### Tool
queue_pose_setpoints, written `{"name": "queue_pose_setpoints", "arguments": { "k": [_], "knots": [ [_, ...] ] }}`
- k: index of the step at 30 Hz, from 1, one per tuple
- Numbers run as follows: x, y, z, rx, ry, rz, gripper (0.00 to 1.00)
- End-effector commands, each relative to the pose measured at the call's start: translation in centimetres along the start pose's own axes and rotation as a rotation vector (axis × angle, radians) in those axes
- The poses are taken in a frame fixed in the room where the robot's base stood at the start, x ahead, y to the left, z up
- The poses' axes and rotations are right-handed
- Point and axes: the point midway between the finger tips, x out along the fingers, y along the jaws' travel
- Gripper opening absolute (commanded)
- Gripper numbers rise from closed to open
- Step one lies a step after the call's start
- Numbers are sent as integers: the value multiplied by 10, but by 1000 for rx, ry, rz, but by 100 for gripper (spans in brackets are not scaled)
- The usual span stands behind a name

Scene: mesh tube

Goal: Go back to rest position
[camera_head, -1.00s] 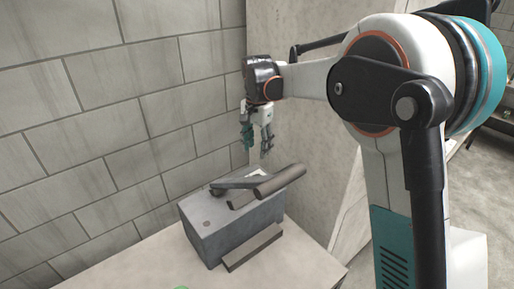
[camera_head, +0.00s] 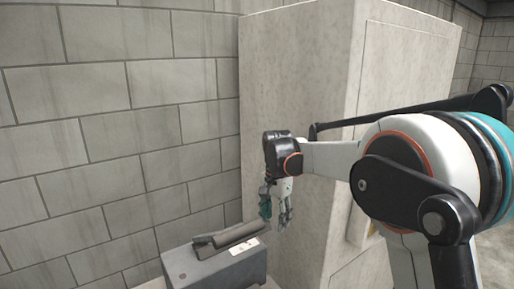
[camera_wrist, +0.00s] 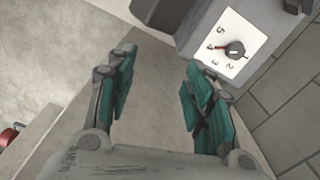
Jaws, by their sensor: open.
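My gripper (camera_head: 276,212) hangs fingers-down at the end of my arm, just above and to the right of a grey box-shaped device (camera_head: 220,270). In the wrist view my gripper (camera_wrist: 160,85) has its two teal-padded fingers spread wide, with nothing between them. The device has a dark handle-like bar (camera_head: 228,237) on top. In the wrist view, part of the device shows with a white dial plate (camera_wrist: 236,45) with numbers and a black knob (camera_wrist: 235,48) with a red pointer. The gripper looks apart from the device.
A brick wall (camera_head: 120,130) stands behind and to the left. A tall pale cabinet-like block (camera_head: 300,80) stands close behind my gripper. The table top (camera_wrist: 160,110) between the fingers is bare. A small red object (camera_wrist: 8,136) shows at the lower left of the wrist view.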

Motion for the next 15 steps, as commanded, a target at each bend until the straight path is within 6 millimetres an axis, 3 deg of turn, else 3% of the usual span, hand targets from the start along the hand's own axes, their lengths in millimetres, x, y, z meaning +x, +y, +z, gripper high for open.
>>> {"name": "queue_pose_setpoints", "arguments": {
  "k": [15],
  "knots": [
    [-23,33,8,-65,37,-44,47]
  ]
}}
